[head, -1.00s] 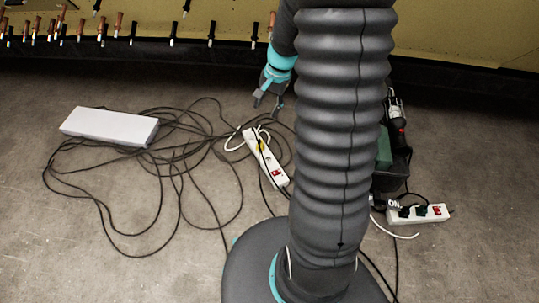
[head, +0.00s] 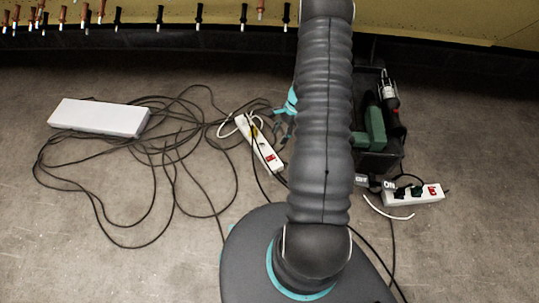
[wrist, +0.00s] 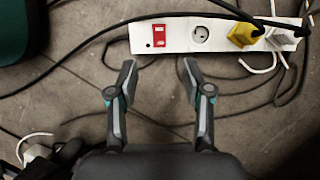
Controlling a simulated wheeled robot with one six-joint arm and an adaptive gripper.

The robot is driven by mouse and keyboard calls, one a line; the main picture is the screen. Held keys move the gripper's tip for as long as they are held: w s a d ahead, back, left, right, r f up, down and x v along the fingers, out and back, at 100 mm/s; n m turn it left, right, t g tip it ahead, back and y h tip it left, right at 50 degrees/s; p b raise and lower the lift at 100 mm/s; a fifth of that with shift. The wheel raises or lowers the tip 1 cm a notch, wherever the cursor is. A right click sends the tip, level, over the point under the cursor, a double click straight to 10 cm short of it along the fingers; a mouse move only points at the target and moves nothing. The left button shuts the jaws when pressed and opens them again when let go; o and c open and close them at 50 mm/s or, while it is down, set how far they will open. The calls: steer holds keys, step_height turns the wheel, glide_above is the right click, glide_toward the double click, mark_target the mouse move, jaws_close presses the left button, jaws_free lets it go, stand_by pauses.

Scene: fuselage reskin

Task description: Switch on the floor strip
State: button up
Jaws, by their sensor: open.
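A white power strip (head: 259,145) lies on the concrete floor left of my arm. It also crosses the top of the wrist view (wrist: 180,36). I cannot tell the rocker's position. An empty round socket (wrist: 201,34), a yellow plug (wrist: 244,34) and a white plug (wrist: 281,39) follow to the right. My gripper (wrist: 158,73) is open and empty, its fingertips short of the strip below the switch. In the head view my gripper (head: 281,124) is partly hidden by my arm.
A second white strip (head: 427,195) with a red switch and dark plugs lies at right, near ON/OFF labels. A dark bin (head: 368,157) holds tools. Black cables (head: 150,190) tangle across the floor around a white box (head: 98,117). Bare floor lies at far right.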

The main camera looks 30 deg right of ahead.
mark_target(268, 158)
steer(key=b+x, duration=0.1)
steer(key=x, duration=1.1)
steer(key=shift+f, duration=0.15)
jaws_close()
